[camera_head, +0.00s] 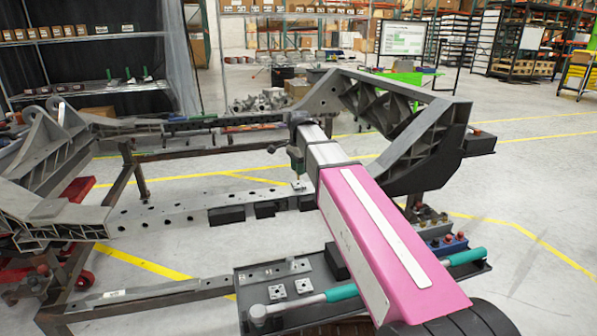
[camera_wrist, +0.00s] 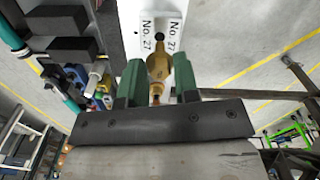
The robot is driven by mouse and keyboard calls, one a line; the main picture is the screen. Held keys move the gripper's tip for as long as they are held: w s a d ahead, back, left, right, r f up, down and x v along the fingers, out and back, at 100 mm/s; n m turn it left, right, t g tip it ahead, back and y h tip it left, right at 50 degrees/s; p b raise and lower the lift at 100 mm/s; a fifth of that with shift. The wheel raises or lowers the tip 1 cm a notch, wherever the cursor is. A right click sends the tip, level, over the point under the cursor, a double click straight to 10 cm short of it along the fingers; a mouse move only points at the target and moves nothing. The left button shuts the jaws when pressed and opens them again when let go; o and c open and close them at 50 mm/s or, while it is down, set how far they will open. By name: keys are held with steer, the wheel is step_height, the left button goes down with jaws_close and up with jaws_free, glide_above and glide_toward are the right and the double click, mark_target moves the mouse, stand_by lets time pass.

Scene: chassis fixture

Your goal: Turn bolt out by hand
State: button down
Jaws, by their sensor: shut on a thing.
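My gripper (camera_wrist: 159,85) has two green fingers and is shut on a brass-coloured bolt (camera_wrist: 158,66) in the wrist view. The bolt sits between the fingers, beside a light plate (camera_wrist: 148,18) marked "No. 27" with a dark hole. In the head view my gripper (camera_head: 298,168) points down over the grey chassis rail (camera_head: 170,212), at a small plate (camera_head: 298,185) on it. The bolt is too small to make out clearly there. Whether its thread is still in a hole cannot be told.
Tall grey chassis brackets (camera_head: 425,150) rise at right and left (camera_head: 50,150). Blue items (camera_head: 448,243) stand right of my arm.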

steer(key=shift+r, duration=1.3)
steer(key=shift+d, duration=0.1)
